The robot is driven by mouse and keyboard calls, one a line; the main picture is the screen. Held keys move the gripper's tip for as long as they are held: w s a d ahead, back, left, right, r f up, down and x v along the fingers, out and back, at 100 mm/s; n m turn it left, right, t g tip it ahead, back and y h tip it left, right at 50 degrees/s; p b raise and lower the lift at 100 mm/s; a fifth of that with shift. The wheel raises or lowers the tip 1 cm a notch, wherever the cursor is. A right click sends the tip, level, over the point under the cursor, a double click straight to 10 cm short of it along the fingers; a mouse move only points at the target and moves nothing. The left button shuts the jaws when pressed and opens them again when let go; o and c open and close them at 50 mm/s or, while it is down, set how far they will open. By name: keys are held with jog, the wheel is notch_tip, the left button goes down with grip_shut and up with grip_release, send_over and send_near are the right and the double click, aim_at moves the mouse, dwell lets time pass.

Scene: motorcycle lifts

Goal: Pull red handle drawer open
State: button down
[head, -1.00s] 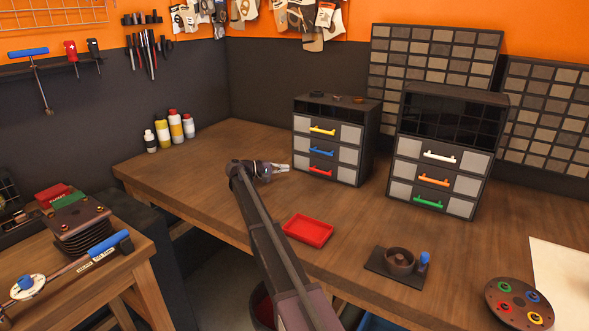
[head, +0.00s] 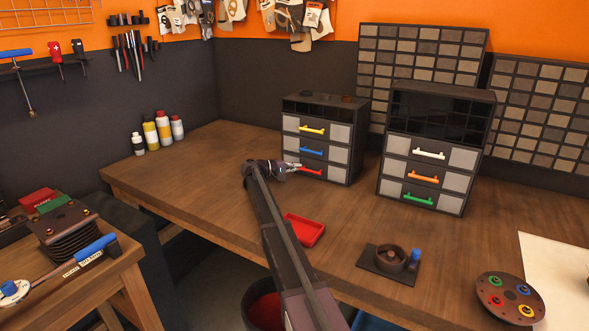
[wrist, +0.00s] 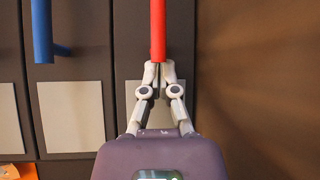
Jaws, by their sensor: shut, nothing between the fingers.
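The red handle (head: 311,171) is on the bottom drawer of the smaller, left cabinet (head: 356,150). That drawer looks flush with the cabinet front. My gripper (head: 297,166) is at the left end of this handle, in front of the cabinet. In the wrist view, the red handle (wrist: 157,30) runs straight away from my fingertips (wrist: 158,68). My fingers are shut with their tips at the near end of the handle, not around it. Whether they touch it I cannot tell. The blue handle (wrist: 42,30) is on the neighbouring drawer.
A red tray (head: 303,230) lies on the workbench (head: 200,165) beside my arm. A larger cabinet (head: 440,100) stands to the right. A dark base with a round part (head: 390,260) sits near the front edge.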

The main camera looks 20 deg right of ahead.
jog(key=shift+a, duration=0.1)
jog(key=s+a, duration=0.2)
jog(key=a, duration=0.1)
jog(key=s+a, duration=0.5)
jog(key=a, duration=0.1)
jog(key=shift+s, duration=0.15)
jog(key=shift+w+a+r+p, duration=0.1)
jog(key=shift+a+r+p, duration=0.1)
jog(key=shift+a, duration=1.45)
jog(key=shift+w+a+r+p, duration=0.1)
jog(key=shift+a+r+p, duration=0.1)
jog(key=shift+a, duration=1.5)
jog(key=shift+w+a+r+p, duration=0.1)
jog(key=shift+a+r+p, duration=0.1)
jog(key=shift+a, duration=1.45)
jog(key=shift+r, duration=0.1)
